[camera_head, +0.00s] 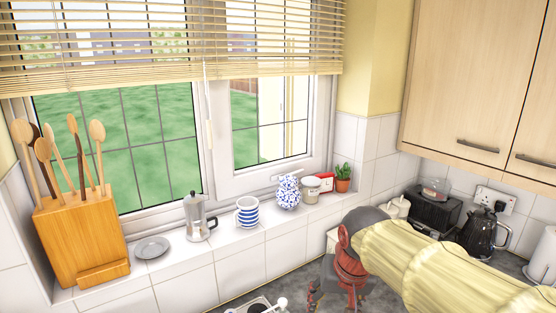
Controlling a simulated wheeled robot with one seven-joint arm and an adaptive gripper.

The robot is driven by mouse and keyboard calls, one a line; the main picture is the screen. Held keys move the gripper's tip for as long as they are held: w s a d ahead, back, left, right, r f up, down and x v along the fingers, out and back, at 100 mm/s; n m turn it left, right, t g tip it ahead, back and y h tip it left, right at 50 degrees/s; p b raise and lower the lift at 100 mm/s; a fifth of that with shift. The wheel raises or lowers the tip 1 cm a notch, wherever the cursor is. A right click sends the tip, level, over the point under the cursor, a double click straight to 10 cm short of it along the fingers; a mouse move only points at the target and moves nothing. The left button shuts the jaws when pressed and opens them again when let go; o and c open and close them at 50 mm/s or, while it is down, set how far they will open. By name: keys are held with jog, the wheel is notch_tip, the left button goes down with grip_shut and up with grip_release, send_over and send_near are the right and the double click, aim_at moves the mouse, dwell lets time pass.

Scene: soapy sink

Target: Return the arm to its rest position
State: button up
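My arm, in a pale yellow sleeve, reaches in from the lower right. It ends in my dark grey and red gripper (326,292) near the bottom edge, above the counter beside the sink. The fingers are small, dark and partly cut off by the frame edge, so I cannot tell if they are open or shut. I see nothing clearly held. Only a small part of the sink area (252,305) shows at the bottom.
The windowsill holds a wooden utensil block (82,238), a grey saucer (152,248), a moka pot (198,218), a striped mug (247,212), a patterned jar (288,192) and a potted plant (343,184). A toaster (432,211) and kettle (482,230) stand right, under wall cupboards (478,75).

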jog(key=s+d+f+t+b, duration=0.1)
jog(key=s+d+f+b, duration=0.1)
jog(key=s, duration=0.6)
jog(key=s+d+f+b, duration=0.3)
jog(key=s+d+f, duration=0.2)
jog(key=s, duration=0.4)
jog(key=shift+f+n+t+h, duration=0.3)
jog(key=shift+f+n+t, duration=0.1)
jog(key=shift+f, duration=0.2)
jog(key=shift+d, duration=0.1)
